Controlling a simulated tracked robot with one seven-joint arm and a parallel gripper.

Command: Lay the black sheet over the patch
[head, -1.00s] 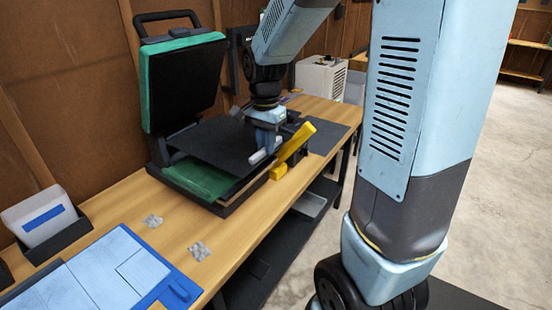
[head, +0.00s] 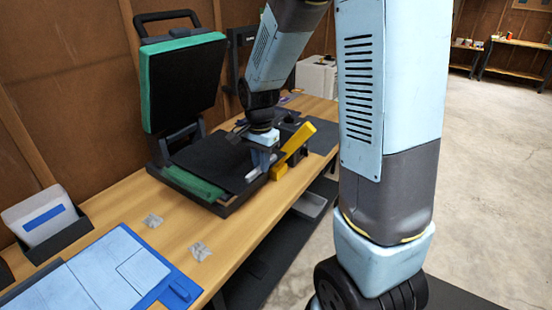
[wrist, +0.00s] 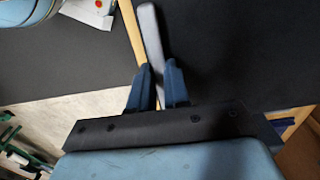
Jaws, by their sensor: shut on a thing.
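The black sheet (head: 212,160) lies over most of the green pad (head: 192,183) of the open press. A strip of green shows along its near left edge. I cannot tell whether the sheet rests fully on the pad. My gripper (head: 258,165) is at the sheet's right edge, shut on its grey edge bar. In the wrist view the bar (wrist: 151,45) stands between the two blue fingers (wrist: 158,88), with the black sheet (wrist: 235,50) to the right. The patch does not show; whatever lies under the sheet is hidden.
The press's raised lid (head: 185,85) stands behind. A yellow handle (head: 293,150) is close to the right of my gripper. A blue board (head: 110,270), two grey scraps (head: 200,251) and a white box (head: 40,215) are at the near left. Bare wood lies between.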

